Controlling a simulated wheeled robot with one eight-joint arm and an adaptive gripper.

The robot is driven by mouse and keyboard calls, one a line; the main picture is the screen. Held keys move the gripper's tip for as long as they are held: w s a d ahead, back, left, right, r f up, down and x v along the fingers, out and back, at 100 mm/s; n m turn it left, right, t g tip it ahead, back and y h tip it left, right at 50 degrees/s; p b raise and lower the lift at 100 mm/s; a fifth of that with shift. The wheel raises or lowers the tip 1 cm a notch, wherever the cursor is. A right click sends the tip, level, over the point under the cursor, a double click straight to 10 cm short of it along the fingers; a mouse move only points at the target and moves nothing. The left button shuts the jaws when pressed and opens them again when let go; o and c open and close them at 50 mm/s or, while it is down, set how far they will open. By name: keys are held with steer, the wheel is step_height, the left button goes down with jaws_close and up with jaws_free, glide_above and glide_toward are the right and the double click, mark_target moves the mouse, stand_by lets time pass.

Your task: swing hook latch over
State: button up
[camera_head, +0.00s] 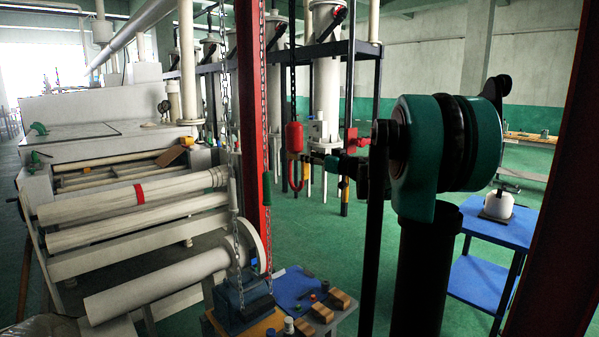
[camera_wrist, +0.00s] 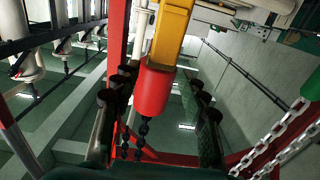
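A red hook block (camera_head: 294,137) hangs on a dark chain in the head view, with a curved red hook (camera_head: 297,182) below it. My gripper (camera_head: 317,157) is just to its right, at about its lower end. In the wrist view the red block (camera_wrist: 154,90) lies between the two dark fingers of my gripper (camera_wrist: 159,80). Gaps show on both sides, so the fingers are open. A yellow part (camera_wrist: 173,32) adjoins the block there, and a dark chain runs from its other end. I cannot make out the hook's latch in either view.
A red column (camera_head: 250,90) stands left of the hook. Another chain (camera_head: 236,240) hangs over a workbench with a blue mat (camera_head: 300,285) and several small items. A roller machine (camera_head: 130,190) fills the left. A blue cart (camera_head: 500,225) stands at right. Green floor lies open behind.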

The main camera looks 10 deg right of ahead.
steer(key=v, duration=0.7)
stand_by(0.6)
